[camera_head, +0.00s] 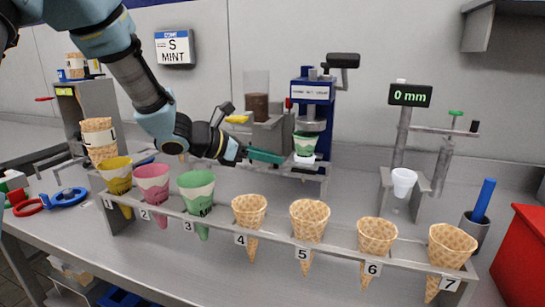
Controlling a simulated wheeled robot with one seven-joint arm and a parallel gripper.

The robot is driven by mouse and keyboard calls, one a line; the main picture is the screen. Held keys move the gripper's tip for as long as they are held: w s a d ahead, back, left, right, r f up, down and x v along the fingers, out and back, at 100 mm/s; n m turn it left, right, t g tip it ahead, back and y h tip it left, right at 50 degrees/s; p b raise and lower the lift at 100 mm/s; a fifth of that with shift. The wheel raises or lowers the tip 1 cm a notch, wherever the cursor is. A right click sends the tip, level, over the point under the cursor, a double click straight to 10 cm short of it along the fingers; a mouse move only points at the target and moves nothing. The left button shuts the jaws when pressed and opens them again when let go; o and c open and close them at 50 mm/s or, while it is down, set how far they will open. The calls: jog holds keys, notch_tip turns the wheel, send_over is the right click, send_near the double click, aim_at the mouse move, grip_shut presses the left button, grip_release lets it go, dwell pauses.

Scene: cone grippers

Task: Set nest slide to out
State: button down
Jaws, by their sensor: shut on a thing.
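My gripper (283,159), with green fingers, reaches in from the left to the blue press station (312,92) at the back middle. The fingers are shut at the left edge of the small white nest slide (304,159). The exact contact is too small to see clearly. A green-and-white cone sleeve (305,144) stands upright at the nest, beneath the round grey press head. The slide's rails are partly hidden by the gripper and the sleeve.
A grey rack (273,222) runs across the front, with yellow, pink and green sleeved cones at 1 to 3 and bare waffle cones at 4 to 7. A gauge reading 0 mm (410,95) stands right, by a red bin (522,255).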

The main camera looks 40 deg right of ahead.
jog(key=w+a+p, duration=0.1)
jog(key=w+a, duration=0.5)
jog(key=w, duration=0.4)
jog(key=shift+a+p, duration=0.25)
jog(key=shift+p, duration=0.15)
jog(key=c, duration=0.5)
grip_release()
jog(key=shift+c, duration=0.2)
jog(key=b+v, duration=0.1)
jog(key=v, duration=0.9)
jog(key=shift+a+r, duration=0.25)
jog(key=shift+a, duration=0.05)
jog(key=shift+w, duration=0.15)
